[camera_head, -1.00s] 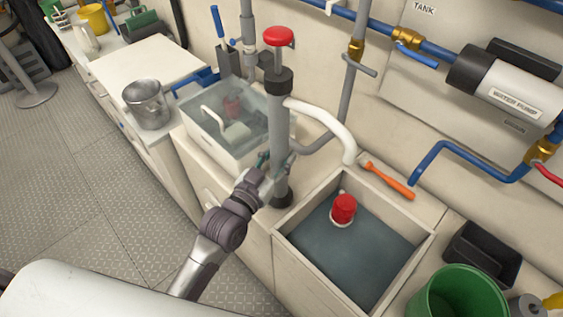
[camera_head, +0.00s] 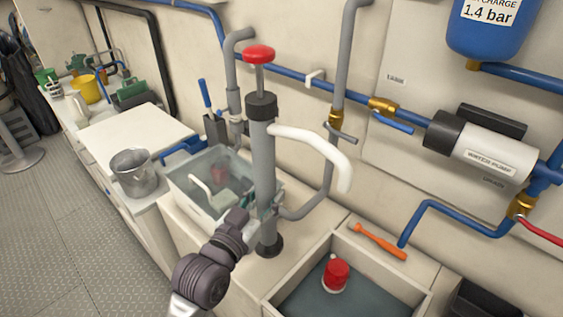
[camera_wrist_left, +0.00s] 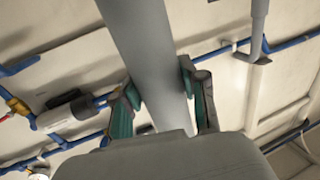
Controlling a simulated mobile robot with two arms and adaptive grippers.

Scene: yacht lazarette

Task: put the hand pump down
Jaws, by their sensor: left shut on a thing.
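The hand pump (camera_head: 263,165) is a tall grey tube with a black collar, a red knob on top, a white curved spout to the right and a black foot. It stands upright over the counter between the clear bin and the sink basin. I cannot tell whether its foot touches the counter. My left gripper (camera_head: 268,205) is shut on the lower half of the tube. In the left wrist view the gripper's green fingers (camera_wrist_left: 160,85) press on both sides of the grey tube (camera_wrist_left: 150,50). My right gripper is not in view.
A clear bin (camera_head: 180,185) stands left of the pump. A basin (camera_head: 283,284) of water with a red-topped float (camera_head: 336,274) is to the right. An orange tool (camera_head: 378,242) lies behind the basin. A metal pot (camera_head: 133,172) stands further left. Pipes run along the wall.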

